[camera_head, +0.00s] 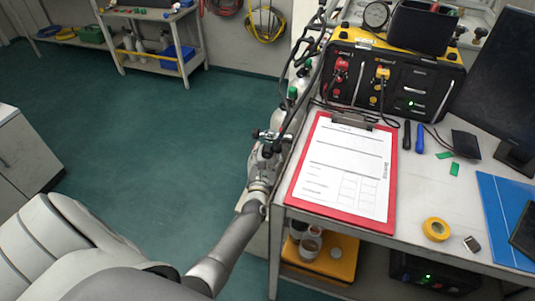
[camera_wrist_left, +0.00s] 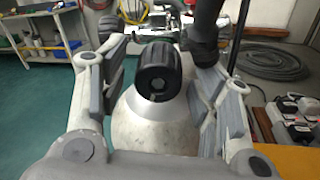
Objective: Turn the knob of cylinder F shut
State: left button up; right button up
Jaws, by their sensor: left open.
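My left gripper (camera_head: 269,139) is beside the left edge of the workbench, at the near end of a row of cylinders (camera_head: 299,84) with green tops. In the left wrist view my left gripper (camera_wrist_left: 161,48) is open, one finger on each side of a black ribbed knob (camera_wrist_left: 158,70). The knob sits on the rounded pale grey shoulder of a cylinder (camera_wrist_left: 152,125). Gaps seem to show between the knob and both fingers. No letter is readable on this cylinder, so I cannot tell whether it is F. My right gripper is not in view.
Dark hoses (camera_head: 314,75) run close to the cylinders. The green floor (camera_head: 165,130) on the left is clear.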

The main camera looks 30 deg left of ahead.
pick_arm(q)
jog(key=shift+w+a, duration=0.1)
jog(key=shift+w, duration=0.15)
jog(key=c, duration=1)
jog(key=shift+c, duration=0.3)
